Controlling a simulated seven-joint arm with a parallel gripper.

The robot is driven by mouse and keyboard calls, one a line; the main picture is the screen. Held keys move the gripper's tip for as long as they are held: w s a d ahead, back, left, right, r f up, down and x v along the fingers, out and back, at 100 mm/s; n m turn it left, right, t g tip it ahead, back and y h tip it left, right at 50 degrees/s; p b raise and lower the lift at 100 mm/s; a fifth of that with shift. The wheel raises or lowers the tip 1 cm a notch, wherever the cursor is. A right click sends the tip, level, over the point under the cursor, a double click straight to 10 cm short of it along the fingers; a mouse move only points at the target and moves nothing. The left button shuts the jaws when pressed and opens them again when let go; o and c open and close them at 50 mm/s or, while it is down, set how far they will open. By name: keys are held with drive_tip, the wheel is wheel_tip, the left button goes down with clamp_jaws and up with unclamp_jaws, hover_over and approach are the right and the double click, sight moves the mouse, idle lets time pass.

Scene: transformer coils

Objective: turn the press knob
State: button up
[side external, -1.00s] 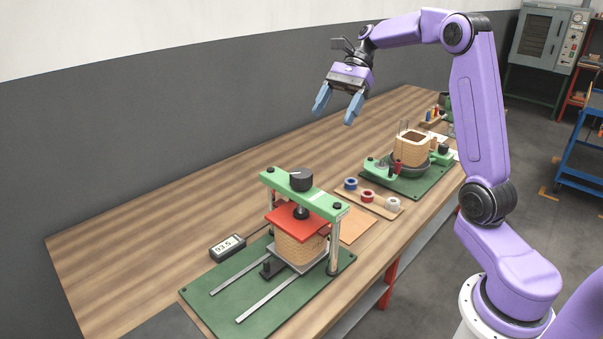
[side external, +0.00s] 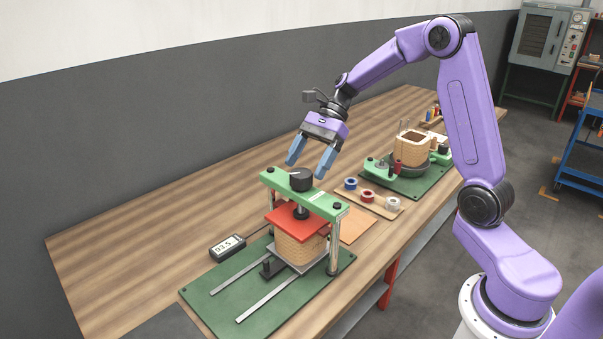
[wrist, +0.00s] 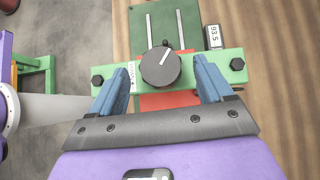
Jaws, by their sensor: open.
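The press knob (side external: 301,180) is a dark round knob with a white pointer line, on top of the green crossbar (side external: 322,205) of the press. Under the crossbar a red plate (side external: 283,219) rests on a tan coil (side external: 298,248). My gripper (side external: 309,170) is open and empty, above and just behind the knob in the side view. In the wrist view the knob (wrist: 161,66) lies ahead between the two blue fingers (wrist: 163,78), with its white line pointing up and slightly right. The fingers do not appear to touch it.
A display reading 93.5 (side external: 228,245) lies on the wooden bench left of the press. Spools of tape (side external: 367,196) and a second coil on a winding stand (side external: 411,149) are behind to the right. The bench's left part is clear.

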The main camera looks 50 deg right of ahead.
sight(301, 173)
drive_tip(key=shift+x, duration=1.65)
drive_tip(key=c, duration=1)
drive_tip(key=shift+m+t, duration=0.4)
drive_tip(key=shift+a+r, duration=0.1)
drive_tip(key=o, duration=1)
